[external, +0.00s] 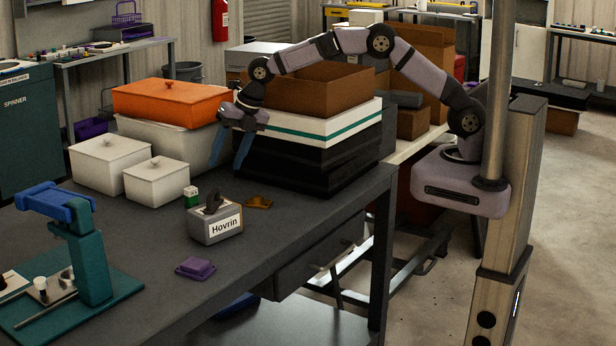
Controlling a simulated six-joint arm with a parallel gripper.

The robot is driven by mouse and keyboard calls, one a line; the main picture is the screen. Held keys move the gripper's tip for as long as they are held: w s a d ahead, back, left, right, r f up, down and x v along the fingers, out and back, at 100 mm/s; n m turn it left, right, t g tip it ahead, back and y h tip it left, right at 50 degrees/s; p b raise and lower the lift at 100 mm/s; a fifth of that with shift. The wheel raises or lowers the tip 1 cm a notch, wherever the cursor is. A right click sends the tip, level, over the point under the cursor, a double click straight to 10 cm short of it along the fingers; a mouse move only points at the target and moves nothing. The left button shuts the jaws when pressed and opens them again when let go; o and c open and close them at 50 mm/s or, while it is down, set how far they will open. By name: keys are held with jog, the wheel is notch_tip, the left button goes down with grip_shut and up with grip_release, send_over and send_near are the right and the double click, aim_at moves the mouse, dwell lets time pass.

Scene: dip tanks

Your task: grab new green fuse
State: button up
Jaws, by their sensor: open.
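A small green block with a white face, which looks like the green fuse (191,192), stands on the dark bench just behind and left of a grey box labelled "Hovrin" (215,228). My gripper (228,166) is open and empty. Its two blue fingers point down, above and to the right of the green fuse in the picture, apart from it. A dark upright part (213,203) sits on top of the grey box. How far the fingertips are above the bench is hard to tell.
Lidded white tanks (110,170) and an orange-lidded tank (172,105) stand behind left. A dark stacked block (320,160) stands right of my gripper. A small amber piece (258,202) and a purple piece (195,268) lie nearby. A teal press (88,255) stands front left.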

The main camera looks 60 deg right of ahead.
aim_at(194, 189)
jog(key=shift+w+a+f+n+t+p, duration=0.1)
jog(key=shift+w+a+f+n+t, duration=0.2)
jog(key=shift+w+a+f+n, duration=0.45)
jog(key=shift+w+a+f+n+t+p, duration=0.1)
jog(key=shift+w+a+f+n+t, duration=0.3)
jog(key=shift+w+a, duration=0.55)
jog(key=shift+w+a+f+n+t+p, duration=0.1)
jog(key=shift+w+a+f+n+t, duration=0.1)
jog(key=shift+w+a+f+n, duration=0.55)
jog(key=shift+a+f, duration=0.15)
jog(key=shift+p+x, duration=1)
jog(key=shift+x, duration=0.1)
jog(key=shift+p+x, duration=0.35)
jog(key=shift+x, duration=1)
jog(key=shift+s, duration=0.15)
jog(key=c, duration=1.2)
